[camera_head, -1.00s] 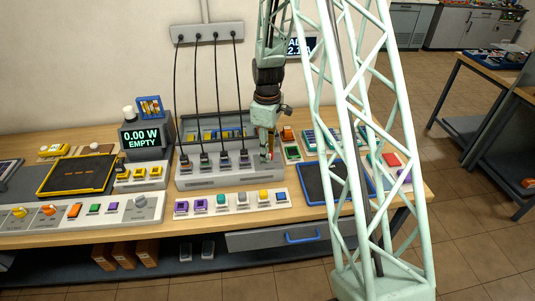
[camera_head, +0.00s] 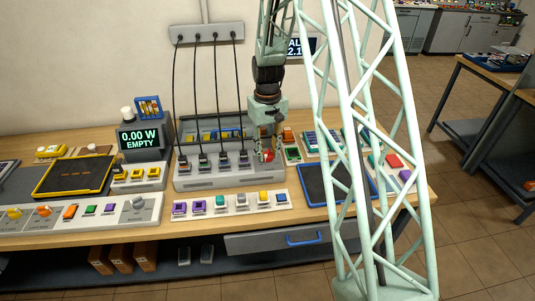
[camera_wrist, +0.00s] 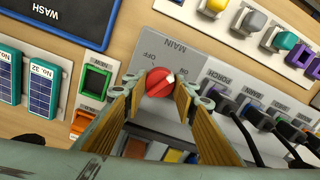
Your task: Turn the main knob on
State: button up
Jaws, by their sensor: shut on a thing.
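The red main knob (camera_wrist: 159,83) sits on the grey panel (camera_wrist: 170,24) beside the labels "MAIN" and "OFF". A white mark on the knob points to the right and slightly up in the wrist view. My gripper (camera_wrist: 161,90) is shut on the knob, one finger on each side of it. In the head view my gripper (camera_head: 268,156) is at the right end of the grey panel (camera_head: 212,180), with the red knob (camera_head: 268,155) showing between its fingers.
Black cables (camera_head: 205,105) run from the wall box (camera_head: 207,32) to plugs left of my gripper. A display (camera_head: 140,139) reads "0.00 W EMPTY". A strip of coloured buttons (camera_head: 231,209) lies in front. A dark blue-edged tray (camera_head: 313,184) is to the right.

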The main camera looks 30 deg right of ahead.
aim_at(268, 152)
jog(key=shift+m, duration=1.5)
jog(key=o, duration=0.6)
jog(key=shift+b, duration=0.3)
jog(key=shift+c, duration=0.2)
jog(key=shift+r, duration=0.15)
notch_tip(268, 152, up, 12)
